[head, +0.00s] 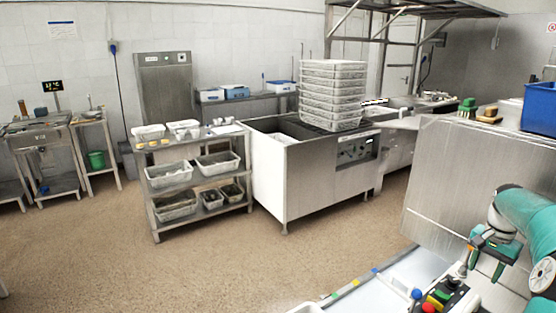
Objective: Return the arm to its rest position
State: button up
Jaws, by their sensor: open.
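My teal and black arm (527,222) reaches in from the right edge of the head view. It bends down to my gripper (483,268) at the lower right. My gripper is open, pointing down, with nothing seen between its fingers. It is close above my own body and apart from the baskets. A tall stack of light perforated baskets (333,95) stands on the steel counter (318,180) in the middle.
A steel shelf cart (195,190) with several baskets stands left of the counter. A large steel panel (450,180) stands just behind my gripper, with a blue crate (540,108) on top at the right. The speckled floor (230,270) in front is clear.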

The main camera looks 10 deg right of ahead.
jog(key=w+a+r+n+t+h, duration=0.1)
jog(key=a+r+n, duration=0.3)
jog(key=a, duration=1)
jog(key=a+r+n+t+h, duration=0.1)
jog(key=a+r+n, duration=0.1)
jog(key=a+r, duration=0.8)
jog(key=s+a+f+n+t+y, duration=0.1)
jog(key=s+a+f+n, duration=0.1)
jog(key=s+a, duration=0.6)
jog(key=s+a+f+n+t+y, duration=0.1)
jog(key=s+a+n, duration=0.4)
jog(key=a, duration=1)
jog(key=s+f+t, duration=0.1)
jog(key=s+f, duration=0.1)
jog(key=s, duration=0.1)
jog(key=shift+s+a+f+t, duration=0.15)
jog(key=shift+a+t, duration=0.15)
jog(key=shift+a, duration=0.1)
jog(key=shift+c, duration=0.8)
jog(key=shift+d, duration=0.15)
